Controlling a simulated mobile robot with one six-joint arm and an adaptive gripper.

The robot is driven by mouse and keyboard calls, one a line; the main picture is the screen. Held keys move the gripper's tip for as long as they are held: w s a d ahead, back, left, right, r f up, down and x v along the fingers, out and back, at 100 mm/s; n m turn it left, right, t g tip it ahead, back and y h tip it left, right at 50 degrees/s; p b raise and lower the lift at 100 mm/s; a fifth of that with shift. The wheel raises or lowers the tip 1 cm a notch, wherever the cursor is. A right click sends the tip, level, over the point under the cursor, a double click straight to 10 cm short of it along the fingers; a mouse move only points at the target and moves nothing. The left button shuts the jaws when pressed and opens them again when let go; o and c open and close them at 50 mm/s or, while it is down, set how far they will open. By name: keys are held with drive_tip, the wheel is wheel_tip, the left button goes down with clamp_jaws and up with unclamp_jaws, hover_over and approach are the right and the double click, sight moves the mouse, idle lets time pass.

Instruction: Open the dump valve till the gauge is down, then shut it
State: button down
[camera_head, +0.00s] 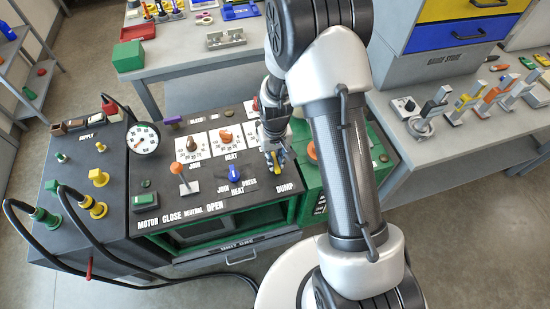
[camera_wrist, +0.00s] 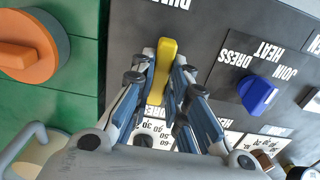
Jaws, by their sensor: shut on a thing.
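The dump valve has a yellow lever handle (camera_wrist: 167,52) on the dark panel, beside the DUMP label. My gripper (camera_wrist: 162,76) is shut on this handle, with one blue-grey finger on each side. In the head view my gripper (camera_head: 273,156) is at the right part of the panel, above the DUMP label, and it mostly hides the handle. The round white gauge (camera_head: 145,134) stands at the panel's back left corner. A red needle shows on it, but the reading is too small to tell.
A blue knob (camera_head: 235,173) and a red-orange lever (camera_head: 178,170) stand left of my gripper. An orange knob (camera_wrist: 28,50) on a green box is close by. Black hoses (camera_head: 90,225) loop at the front left. My arm covers the right of the cart.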

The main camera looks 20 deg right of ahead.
drive_tip(key=shift+n, duration=0.3)
drive_tip(key=n, duration=0.9)
drive_tip(key=shift+p, duration=0.4)
drive_tip(key=n, duration=0.4)
drive_tip(key=shift+n, duration=2.1)
drive_tip(key=c, duration=1.6)
unclamp_jaws()
drive_tip(key=shift+o, duration=0.2)
